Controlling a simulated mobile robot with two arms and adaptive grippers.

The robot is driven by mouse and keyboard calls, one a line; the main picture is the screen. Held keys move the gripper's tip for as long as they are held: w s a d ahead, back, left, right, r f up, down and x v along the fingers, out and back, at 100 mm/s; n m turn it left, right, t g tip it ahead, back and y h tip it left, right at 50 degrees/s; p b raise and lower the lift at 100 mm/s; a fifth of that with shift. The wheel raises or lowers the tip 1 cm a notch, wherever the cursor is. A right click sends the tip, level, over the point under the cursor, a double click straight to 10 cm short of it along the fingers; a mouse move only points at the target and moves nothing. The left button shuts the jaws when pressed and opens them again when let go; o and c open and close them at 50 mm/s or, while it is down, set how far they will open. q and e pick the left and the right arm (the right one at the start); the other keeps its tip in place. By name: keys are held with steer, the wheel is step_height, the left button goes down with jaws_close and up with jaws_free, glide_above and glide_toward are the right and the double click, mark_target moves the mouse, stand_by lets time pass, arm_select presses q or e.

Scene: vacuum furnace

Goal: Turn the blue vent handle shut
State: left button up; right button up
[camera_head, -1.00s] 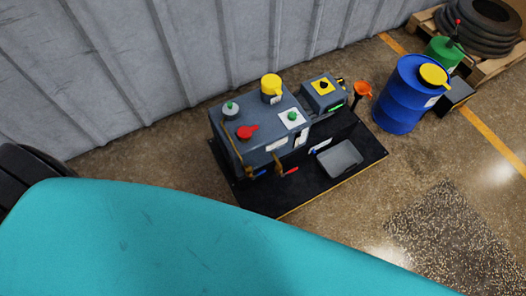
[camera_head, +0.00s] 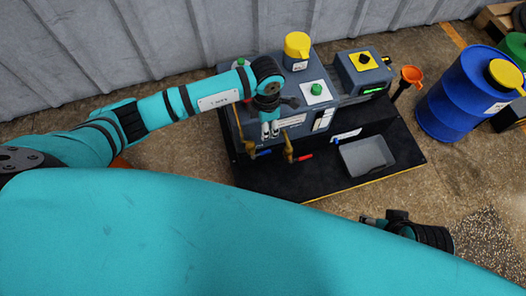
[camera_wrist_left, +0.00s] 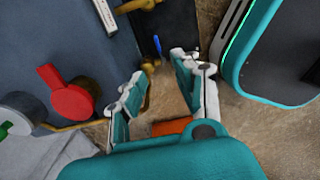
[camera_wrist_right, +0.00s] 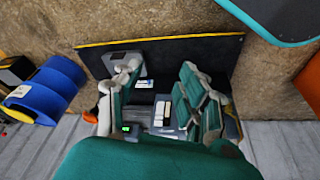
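The blue vent handle (camera_head: 259,153) is a small lever low on the front of the grey furnace unit, on a brass valve. It also shows in the left wrist view (camera_wrist_left: 157,45), beyond my left fingertips. My left gripper (camera_head: 269,131) is above the front edge of the unit, pointing down, close to the handle but apart from it. It is open and empty in the left wrist view (camera_wrist_left: 160,76). My right gripper (camera_head: 370,221) is low at the front right, past the black base. It is open and empty in the right wrist view (camera_wrist_right: 162,74).
A red-handled valve (camera_head: 303,157) sits just right of the blue one. A red knob (camera_wrist_left: 70,100) is on the unit's top. A grey tray (camera_head: 367,157) lies on the black base (camera_head: 320,185). A blue drum (camera_head: 460,95) and orange funnel (camera_head: 411,76) stand at right.

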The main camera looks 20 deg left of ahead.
arm_select(q)
steer(key=b, duration=0.2)
glide_above(265, 151)
step_height(265, 151, down, 7)
steer(key=shift+f, duration=0.8)
step_height(265, 151, down, 4)
steer(key=shift+f+b, duration=0.2)
steer(key=shift+b, duration=0.6)
step_height(265, 151, down, 4)
steer(key=shift+r+b, duration=0.1)
steer(key=shift+b, duration=0.55)
steer(key=shift+f, duration=0.2)
arm_select(e)
steer(key=w+a+r+t+y, duration=0.1)
steer(key=w+a+r+t, duration=0.1)
steer(key=w+t, duration=0.2)
steer(key=w+a+r+t+y, duration=0.1)
steer(key=w+a+r+t, duration=0.1)
steer(key=w, duration=0.7)
steer(key=r+t, duration=0.1)
steer(key=t, duration=0.1)
steer(key=shift+a+r+t, duration=0.3)
steer(key=shift+a+r, duration=0.05)
arm_select(q)
steer(key=shift+c, duration=0.2)
arm_select(e)
steer(key=shift+w, duration=0.1)
arm_select(q)
jaws_close()
